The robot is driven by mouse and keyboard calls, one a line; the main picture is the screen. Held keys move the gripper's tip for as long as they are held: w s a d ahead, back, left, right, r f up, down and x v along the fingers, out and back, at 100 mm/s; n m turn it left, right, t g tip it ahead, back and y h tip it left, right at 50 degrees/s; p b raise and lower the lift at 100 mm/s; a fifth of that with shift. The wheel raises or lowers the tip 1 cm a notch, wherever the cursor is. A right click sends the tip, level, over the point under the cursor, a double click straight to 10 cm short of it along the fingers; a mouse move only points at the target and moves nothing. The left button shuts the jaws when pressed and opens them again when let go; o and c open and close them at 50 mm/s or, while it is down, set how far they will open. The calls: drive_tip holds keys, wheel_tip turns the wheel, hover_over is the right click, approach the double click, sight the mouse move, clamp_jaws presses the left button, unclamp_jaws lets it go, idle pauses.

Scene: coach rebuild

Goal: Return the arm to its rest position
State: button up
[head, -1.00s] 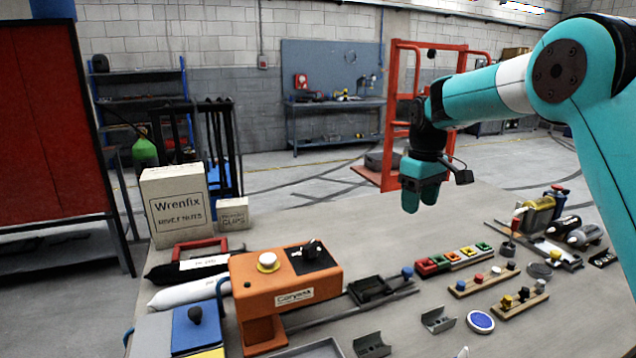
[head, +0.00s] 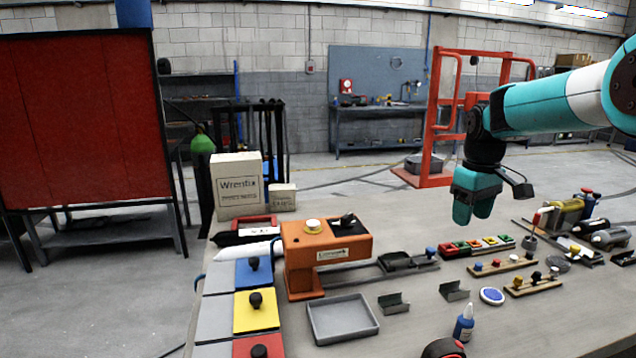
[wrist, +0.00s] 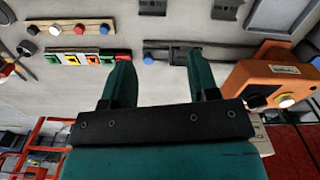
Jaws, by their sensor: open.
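My gripper (head: 474,208) hangs from my teal arm on the right of the head view, pointing down above the back part of the grey workbench (head: 400,335). Its two teal fingers are apart with nothing between them. In the wrist view my gripper (wrist: 148,80) also shows open and empty, with the bench and its items beyond the fingertips.
On the bench stand an orange machine (head: 325,255), a grey tray (head: 342,320), a row of coloured blocks (head: 477,246), pegged wooden strips (head: 503,266) and a blue bottle (head: 464,324). Cardboard boxes (head: 237,187) stand at the back left. An orange frame (head: 432,120) stands behind the bench.

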drive_tip(key=s+a+r+n+y, duration=0.1)
drive_tip(key=s+a+r, duration=0.1)
drive_tip(key=s+a, duration=0.45)
drive_tip(key=s+a+r+y, duration=0.15)
drive_tip(key=s+a, duration=0.25)
drive_tip(key=s, duration=0.6)
drive_tip(key=s+a+f+y, duration=0.1)
drive_tip(key=s+a, duration=0.1)
drive_tip(key=s, duration=0.8)
drive_tip(key=s+a+f, duration=0.1)
drive_tip(key=s+a, duration=0.2)
drive_tip(key=s, duration=0.7)
drive_tip(key=shift+a+f+n+y, duration=0.15)
drive_tip(key=shift+a+n+y, duration=0.05)
drive_tip(key=shift+n+y, duration=0.2)
